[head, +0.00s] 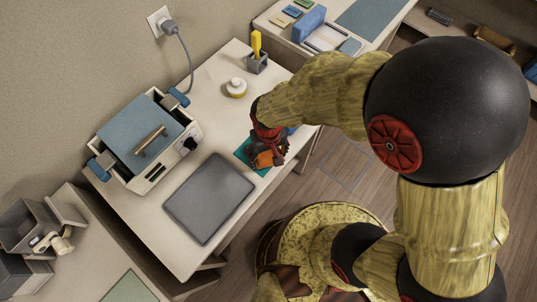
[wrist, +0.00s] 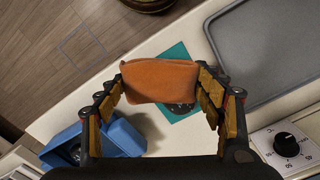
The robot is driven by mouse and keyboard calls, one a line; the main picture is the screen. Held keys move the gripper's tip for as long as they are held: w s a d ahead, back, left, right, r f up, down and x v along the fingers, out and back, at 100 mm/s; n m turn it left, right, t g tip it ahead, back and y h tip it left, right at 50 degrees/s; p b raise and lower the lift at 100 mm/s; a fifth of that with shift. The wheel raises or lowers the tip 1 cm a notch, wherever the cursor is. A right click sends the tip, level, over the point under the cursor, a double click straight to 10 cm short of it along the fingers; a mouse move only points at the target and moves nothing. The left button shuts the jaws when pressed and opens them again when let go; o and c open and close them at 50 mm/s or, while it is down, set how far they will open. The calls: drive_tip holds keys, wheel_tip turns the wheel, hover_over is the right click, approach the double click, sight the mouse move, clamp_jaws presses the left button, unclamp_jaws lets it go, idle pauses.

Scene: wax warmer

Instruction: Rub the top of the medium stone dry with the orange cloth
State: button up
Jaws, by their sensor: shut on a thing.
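My gripper (head: 268,152) is shut on the orange cloth (wrist: 160,81), with a finger at each side of it. In the head view, the cloth (head: 265,160) shows as a small orange patch under my gripper. The cloth is over a teal mat (wrist: 178,53), which also shows in the head view (head: 242,150). A dark thing (wrist: 183,107), perhaps a stone, shows past the cloth's lower edge on the mat. The cloth hides most of it, so I cannot tell its size or whether the cloth touches it.
A grey tray (head: 209,197) lies beside the mat. The wax warmer (head: 152,140) with its blue lid stands behind it. A blue container (wrist: 122,137) stands near the mat. A white-capped jar (head: 236,87) and a grey holder (head: 257,63) with a yellow-handled tool stand farther back.

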drive_tip(key=shift+f+b, duration=0.45)
drive_tip(key=shift+f, duration=0.2)
idle(0.8)
drive_tip(key=shift+w+a, duration=1.75)
drive_tip(key=shift+a, duration=0.3)
drive_tip(key=shift+a, duration=0.1)
drive_tip(key=shift+w+a+b, duration=0.4)
drive_tip(key=shift+w+a, duration=1.4)
drive_tip(key=shift+a, duration=0.2)
drive_tip(key=shift+s, duration=0.1)
drive_tip(key=shift+s+d+p, duration=0.25)
drive_tip(key=shift+s+d, duration=0.65)
drive_tip(key=shift+d, duration=0.2)
drive_tip(key=shift+s+d+p, duration=0.2)
drive_tip(key=shift+s+d, duration=0.65)
drive_tip(key=shift+d, duration=0.2)
